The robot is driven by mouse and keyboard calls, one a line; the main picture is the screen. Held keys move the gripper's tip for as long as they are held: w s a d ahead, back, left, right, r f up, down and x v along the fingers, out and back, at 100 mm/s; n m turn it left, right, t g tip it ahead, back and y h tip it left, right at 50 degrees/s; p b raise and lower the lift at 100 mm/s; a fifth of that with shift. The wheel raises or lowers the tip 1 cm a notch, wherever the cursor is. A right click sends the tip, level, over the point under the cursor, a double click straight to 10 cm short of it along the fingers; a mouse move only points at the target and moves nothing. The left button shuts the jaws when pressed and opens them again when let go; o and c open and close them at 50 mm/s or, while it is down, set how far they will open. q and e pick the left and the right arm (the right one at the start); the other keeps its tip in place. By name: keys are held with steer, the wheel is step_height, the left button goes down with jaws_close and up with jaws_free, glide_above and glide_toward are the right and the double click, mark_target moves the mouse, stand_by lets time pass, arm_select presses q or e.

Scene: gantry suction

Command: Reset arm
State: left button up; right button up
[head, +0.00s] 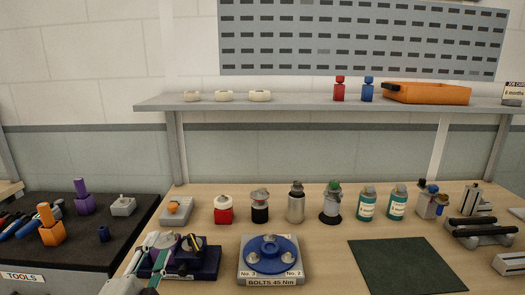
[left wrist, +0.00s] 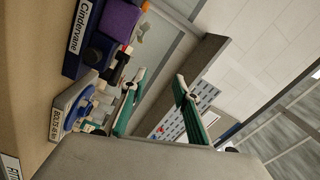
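My left gripper (head: 159,241) comes in from the bottom left of the head view, in front of the dark purple fixture (head: 207,262). In the left wrist view its two teal fingers with pale tips (left wrist: 160,76) stand apart with nothing between them. The gripper is tilted and partly covers the fixture's left side. Whether it touches the fixture cannot be told. My right gripper is in neither view.
A blue flanged disc on a grey base (head: 268,280) marked "BOLTS 45 Nm" stands right of the fixture. A dark green mat (head: 405,265) lies clear. Bottles and small devices line the back of the bench. A shelf (head: 300,105) runs above; a black tool cart (head: 75,250) stands left.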

arm_select(q)
steer(key=s+a+f+n+g+y, duration=0.25)
steer(key=s+a+f+g, duration=0.4)
steer(key=s+f, duration=0.55)
steer(key=s+a+f+n+g+y, duration=0.2)
steer(key=s+a+f+n+g, duration=0.4)
steer(key=s+f, duration=0.6)
steer(key=w+d+f+t+h, duration=0.2)
steer(key=d+f+h, duration=0.1)
steer(key=d+f, duration=0.4)
steer(key=w+d+f+n+t+h+b, duration=0.1)
steer(key=d+f+t+h, duration=0.2)
steer(key=d+f, duration=0.5)
steer(key=shift+w+d+f+h, duration=0.3)
steer(key=shift+w+f+h, duration=0.1)
steer(key=shift+f+h, duration=0.35)
